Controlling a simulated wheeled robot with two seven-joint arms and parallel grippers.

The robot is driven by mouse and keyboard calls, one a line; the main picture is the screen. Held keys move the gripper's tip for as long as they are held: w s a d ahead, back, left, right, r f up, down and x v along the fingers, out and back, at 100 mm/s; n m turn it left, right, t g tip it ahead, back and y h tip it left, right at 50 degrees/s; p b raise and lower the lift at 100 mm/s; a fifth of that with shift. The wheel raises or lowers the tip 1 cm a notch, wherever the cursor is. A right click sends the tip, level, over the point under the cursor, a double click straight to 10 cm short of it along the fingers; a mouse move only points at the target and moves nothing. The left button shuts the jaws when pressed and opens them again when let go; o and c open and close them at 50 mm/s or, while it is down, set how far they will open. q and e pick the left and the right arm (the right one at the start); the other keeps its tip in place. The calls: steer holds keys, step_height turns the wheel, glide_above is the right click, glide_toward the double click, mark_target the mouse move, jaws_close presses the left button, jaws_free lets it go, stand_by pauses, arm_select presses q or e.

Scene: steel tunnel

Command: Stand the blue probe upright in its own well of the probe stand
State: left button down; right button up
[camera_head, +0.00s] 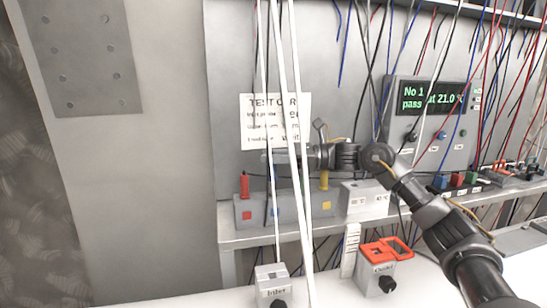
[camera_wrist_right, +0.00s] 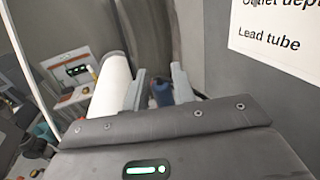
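The probe stand (camera_head: 308,208) is a grey block on the shelf, with red, blue and yellow square marks on its front. A red probe (camera_head: 244,186) stands upright at its left end and a yellow probe (camera_head: 324,181) at its right end. My right gripper (camera_head: 272,158) reaches leftward above the stand's middle, partly hidden by white tubes. In the right wrist view the blue probe (camera_wrist_right: 162,94) sits between the two fingers, which look shut on it. In the head view I cannot make out the blue probe. My left gripper is not in view.
White tubes (camera_head: 283,110) hang in front of the stand and gripper. A test card (camera_head: 262,105) is on the wall behind. Below are a small grey box (camera_head: 271,285) and an orange-topped box (camera_head: 378,268). Loose wires hang at right.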

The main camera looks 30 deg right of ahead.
steer(key=o, duration=0.3)
steer(key=shift+f, duration=0.25)
steer(key=shift+s+d+b, duration=0.15)
steer(key=shift+d+b, duration=0.15)
steer(key=shift+d, duration=0.05)
steer(key=b+v, duration=0.1)
steer(key=v, duration=0.4)
steer(key=b+v, duration=0.2)
steer(key=v, duration=0.3)
steer(key=shift+r, duration=0.2)
steer(key=shift+s+d, duration=0.1)
